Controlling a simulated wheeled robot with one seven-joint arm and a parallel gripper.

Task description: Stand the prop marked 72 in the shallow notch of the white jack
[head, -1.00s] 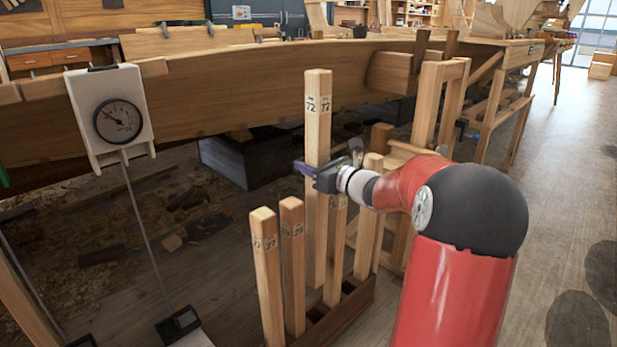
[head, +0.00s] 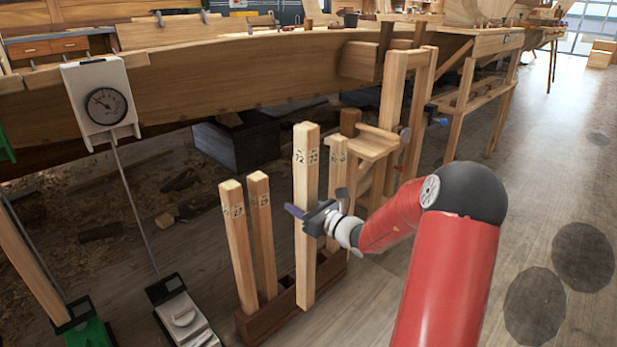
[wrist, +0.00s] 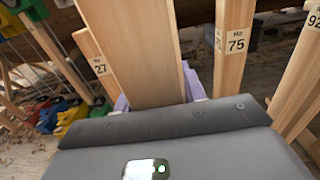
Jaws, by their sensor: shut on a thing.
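The prop marked 72 (head: 305,170) is a tall wooden post, held upright with its label near the top. My gripper (head: 308,217) is shut on it around mid-height. In the wrist view the prop (wrist: 135,45) stands between the purple fingers (wrist: 158,97). Its lower end shows in front of the prop rack, seemingly clear of it. The white jack (head: 187,320) is on the floor at lower left in the head view, below a rod from the white dial gauge (head: 103,103). Its notch is too small to make out clearly.
The wooden rack (head: 262,322) holds the prop marked 27 (head: 238,240) and others, including 75 (wrist: 235,45) in the wrist view. A green jack (head: 92,333) stands left of the white one. The hull (head: 240,75) runs overhead behind. Open floor lies at right.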

